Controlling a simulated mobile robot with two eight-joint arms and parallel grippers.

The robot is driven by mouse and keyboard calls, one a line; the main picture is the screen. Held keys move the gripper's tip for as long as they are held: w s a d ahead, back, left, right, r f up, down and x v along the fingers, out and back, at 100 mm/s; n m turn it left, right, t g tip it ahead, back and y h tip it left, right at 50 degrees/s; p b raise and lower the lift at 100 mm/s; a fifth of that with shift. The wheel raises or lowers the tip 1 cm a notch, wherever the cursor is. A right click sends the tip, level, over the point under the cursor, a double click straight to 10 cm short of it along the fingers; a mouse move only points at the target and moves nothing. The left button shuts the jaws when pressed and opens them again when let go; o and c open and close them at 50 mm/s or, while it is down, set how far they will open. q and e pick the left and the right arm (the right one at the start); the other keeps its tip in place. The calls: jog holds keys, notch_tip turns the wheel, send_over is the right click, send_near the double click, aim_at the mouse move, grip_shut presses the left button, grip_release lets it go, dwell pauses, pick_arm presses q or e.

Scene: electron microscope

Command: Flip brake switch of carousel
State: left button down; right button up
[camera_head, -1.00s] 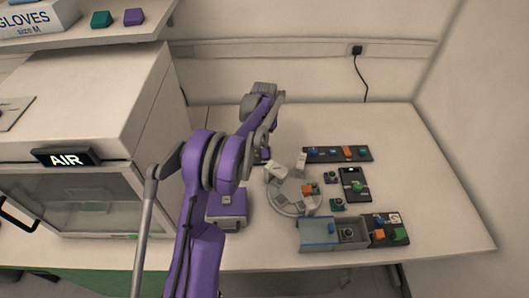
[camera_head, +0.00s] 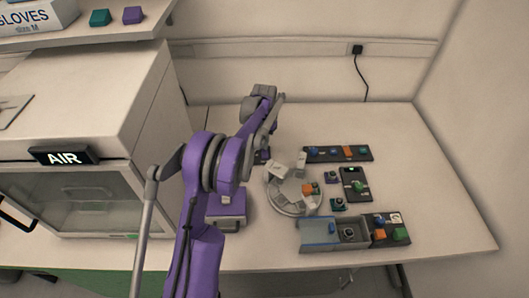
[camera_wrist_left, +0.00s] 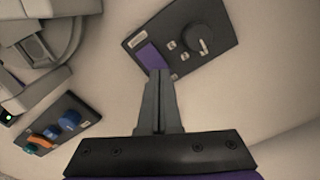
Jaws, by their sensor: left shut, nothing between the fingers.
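The round grey carousel (camera_head: 285,205) stands on the table and carries small blocks, one of them orange. Its edge also shows at the upper left of the left wrist view (camera_wrist_left: 40,47). A black control panel (camera_wrist_left: 222,48) with a round knob (camera_wrist_left: 199,40), small light switches (camera_wrist_left: 178,50) and a purple patch lies beside it; I cannot tell which part is the brake switch. My left gripper (camera_wrist_left: 160,73) is shut and empty, its tips overlapping the panel's near edge by the purple patch; contact is unclear. In the head view my arm hides this gripper. My right gripper is out of view.
A black tray (camera_head: 325,157) with coloured parts lies behind the carousel. A grey open box (camera_head: 318,247) and a dark tray (camera_head: 374,220) sit at the front. A purple device (camera_head: 227,204) stands left of the carousel. The table's right side is clear.

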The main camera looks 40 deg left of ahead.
pick_arm(q)
jog(key=shift+f, duration=0.35)
jog(key=shift+r+p, duration=1.4)
jog(key=shift+r, duration=2.15)
